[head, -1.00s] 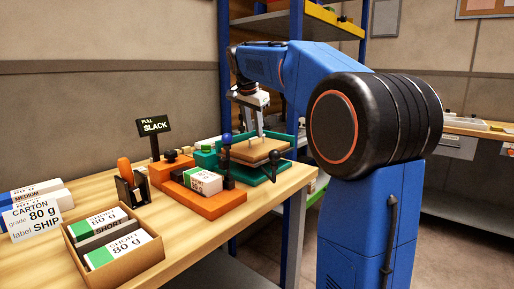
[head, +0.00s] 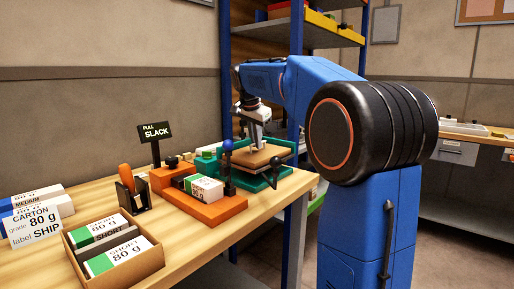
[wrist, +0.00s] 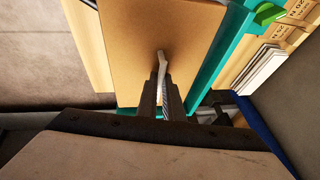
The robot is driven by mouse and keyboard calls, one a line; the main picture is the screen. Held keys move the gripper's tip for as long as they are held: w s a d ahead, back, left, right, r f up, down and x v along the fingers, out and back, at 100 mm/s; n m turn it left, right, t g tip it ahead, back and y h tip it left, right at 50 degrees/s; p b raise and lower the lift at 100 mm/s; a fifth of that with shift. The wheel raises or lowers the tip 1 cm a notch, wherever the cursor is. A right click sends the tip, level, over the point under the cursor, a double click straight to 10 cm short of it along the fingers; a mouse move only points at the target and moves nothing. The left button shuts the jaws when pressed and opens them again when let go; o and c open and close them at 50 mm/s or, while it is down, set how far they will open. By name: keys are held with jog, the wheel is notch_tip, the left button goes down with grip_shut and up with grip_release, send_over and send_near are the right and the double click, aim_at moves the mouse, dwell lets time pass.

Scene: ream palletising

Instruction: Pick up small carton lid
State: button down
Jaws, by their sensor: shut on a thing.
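The small carton lid (head: 250,158) is a flat tan board on the teal fixture (head: 280,177) at the right end of the bench. It fills the upper middle of the wrist view (wrist: 140,45). My gripper (head: 257,149) points down over the lid. In the wrist view its dark fingers (wrist: 166,92) are close together around a pale strip that stands at the lid. The grip itself is partly hidden by the fingers. The lid seems to lie on the fixture, and I cannot tell any gap beneath it.
An orange fixture (head: 213,212) holding a white and green ream stands left of the teal one. An open carton (head: 153,265) with reams is at the front left. Knobbed posts (head: 228,165) stand close to the lid. A blue shelf upright (head: 225,70) rises behind.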

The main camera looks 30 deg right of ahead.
notch_tip(320, 180, up, 10)
dwell(0.5)
